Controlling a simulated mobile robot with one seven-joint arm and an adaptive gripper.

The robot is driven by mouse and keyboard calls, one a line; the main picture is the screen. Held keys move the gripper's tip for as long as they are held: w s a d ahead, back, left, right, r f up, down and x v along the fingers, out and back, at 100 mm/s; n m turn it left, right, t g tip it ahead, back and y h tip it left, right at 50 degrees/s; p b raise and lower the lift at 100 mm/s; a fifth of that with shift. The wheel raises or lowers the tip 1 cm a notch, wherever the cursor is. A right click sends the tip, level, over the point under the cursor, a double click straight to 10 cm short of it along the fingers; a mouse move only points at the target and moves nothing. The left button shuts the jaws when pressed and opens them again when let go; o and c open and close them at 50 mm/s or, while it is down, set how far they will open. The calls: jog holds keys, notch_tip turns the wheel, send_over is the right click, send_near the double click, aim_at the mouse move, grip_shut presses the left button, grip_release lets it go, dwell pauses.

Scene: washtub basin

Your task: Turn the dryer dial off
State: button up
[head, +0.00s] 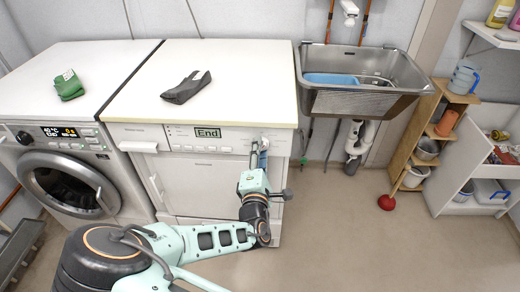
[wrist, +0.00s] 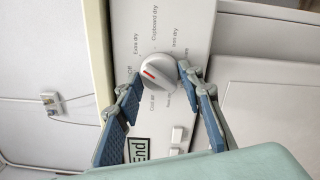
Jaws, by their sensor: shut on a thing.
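The dryer (head: 190,185) is the white machine in the middle of the head view, with a display (head: 208,133) reading "End". Its dial is largely hidden there behind my gripper (head: 262,150), at the right end of the panel. In the wrist view the dial (wrist: 158,72) is a round white knob with a red mark, ringed by labels such as "Extra dry", "Cupboard dry" and "Iron dry". My gripper (wrist: 161,74) has a blue-padded finger on either side of the dial, with both fingertips at its rim, and is shut on it.
A washing machine (head: 70,165) with a lit display stands left of the dryer. A dark grey cloth (head: 187,87) lies on the dryer's top and a green cloth (head: 69,86) on the washer's. A metal sink (head: 400,70) is at right. The floor (head: 350,240) in front is clear.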

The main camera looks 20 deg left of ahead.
aim_at(261, 126)
jog(key=n, duration=0.6)
jog(key=shift+n, duration=0.4)
dwell(0.3)
jog(key=o, duration=1.2)
jog(key=shift+c, duration=0.2)
notch_tip(261, 126, up, 10)
jog(key=shift+d, duration=0.1)
